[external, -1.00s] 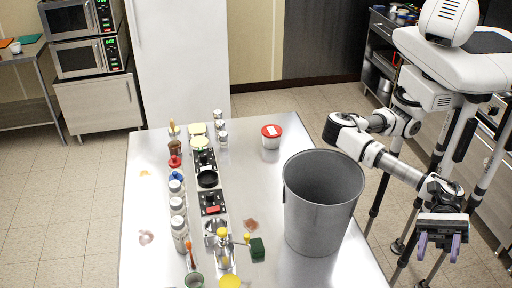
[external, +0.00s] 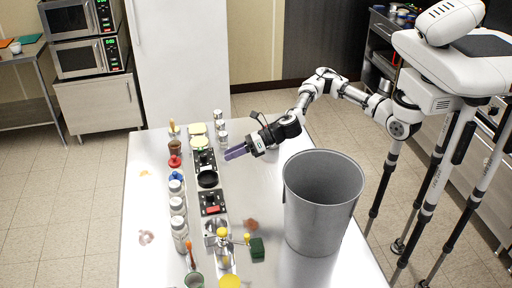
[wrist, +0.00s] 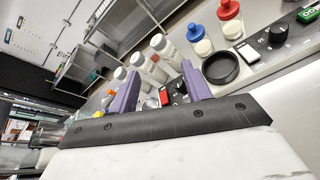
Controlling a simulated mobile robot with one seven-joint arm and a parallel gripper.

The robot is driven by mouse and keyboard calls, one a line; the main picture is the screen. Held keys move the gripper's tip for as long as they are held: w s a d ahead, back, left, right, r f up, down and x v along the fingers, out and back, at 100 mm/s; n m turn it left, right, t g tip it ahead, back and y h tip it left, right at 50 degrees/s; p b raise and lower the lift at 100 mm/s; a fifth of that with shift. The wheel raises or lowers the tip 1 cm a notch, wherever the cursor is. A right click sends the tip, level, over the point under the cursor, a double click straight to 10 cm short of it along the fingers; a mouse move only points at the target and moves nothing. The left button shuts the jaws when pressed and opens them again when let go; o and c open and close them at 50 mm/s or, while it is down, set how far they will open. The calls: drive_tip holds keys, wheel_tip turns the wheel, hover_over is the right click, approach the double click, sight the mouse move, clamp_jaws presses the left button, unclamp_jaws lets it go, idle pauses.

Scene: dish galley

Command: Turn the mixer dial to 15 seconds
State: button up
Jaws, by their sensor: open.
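Two black control panels sit in the row of fittings on the steel table. The far panel (external: 203,160) lies just left of my fingertips in the external view; the near panel (external: 213,203) carries a red part. In the wrist view, one panel has a black dial (wrist: 277,34) and a white switch at upper right. A red switch (wrist: 165,97) and dark parts show between my fingers, partly hidden. I cannot tell which dial is the mixer's, nor read any setting. My gripper (external: 236,152) is open and empty, apart from the panels; its purple fingers also show in the wrist view (wrist: 160,84).
A black round dish (external: 208,180) sits between the panels. White-capped jars (external: 178,206) and red- and blue-topped bottles line the left side. A large grey bin (external: 315,215) stands at the right near my arm. Small jars (external: 222,138) stand beyond the far panel.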

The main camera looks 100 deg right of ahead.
sight(204, 155)
drive_tip(key=s+d+f+n+h+p, duration=0.1)
drive_tip(key=s+d+f+n+h, duration=0.1)
drive_tip(key=d+f, duration=0.45)
drive_tip(key=s+d+f+n+h, duration=0.1)
drive_tip(key=d+f+h, duration=0.15)
drive_tip(key=d, duration=0.75)
drive_tip(key=shift+g+y, duration=0.4)
drive_tip(key=shift+y, duration=0.05)
drive_tip(key=p+x, duration=0.1)
drive_tip(key=x, duration=0.3)
drive_tip(key=p+x, duration=0.1)
drive_tip(key=x, duration=0.4)
drive_tip(key=f+p+x, duration=0.1)
drive_tip(key=x, duration=0.4)
drive_tip(key=shift+s, duration=0.25)
drive_tip(key=shift+c, duration=0.5)
drive_tip(key=c, duration=0.9)
drive_tip(key=shift+a+m+g+h, duration=0.1)
drive_tip(key=shift+m+g+h, duration=0.3)
drive_tip(key=shift+m+h, duration=0.55)
drive_tip(key=shift+m+g+h, duration=0.8)
drive_tip(key=shift+m+h, duration=0.65)
drive_tip(key=shift+h, duration=0.2)
drive_tip(key=shift+r, duration=0.1)
